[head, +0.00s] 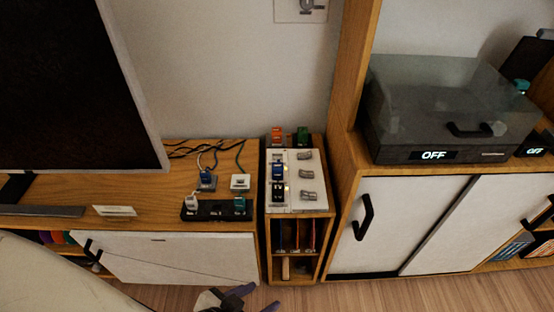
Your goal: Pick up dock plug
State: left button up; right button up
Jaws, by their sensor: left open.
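Several small plugs with cables are on the wooden media console. A black power strip (214,214) holds a white plug (191,201) at its left end and a teal plug (239,204) at its right end. Behind it are a blue plug (206,175) on a small grey base and a white square piece (240,182). I cannot tell which of these is the dock plug. My left gripper (256,297) is at the bottom edge, low in front of the console and apart from the plugs. It is open, with nothing seen between its fingers. My right gripper is not in view.
A narrow stand (296,213) right of the console carries a white panel with switches and coloured blocks. A television (70,90) stands at left. A lidded turntable (440,110) reading OFF sits on the right cabinet. Wooden floor (400,296) is open in front.

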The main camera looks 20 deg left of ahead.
aim_at(276, 130)
jog(key=k, duration=0.9)
jog(key=z, duration=1)
jog(key=i, duration=1)
jog(key=u, duration=0.9)
jog(key=i, duration=0.6)
jog(key=u, duration=0.5)
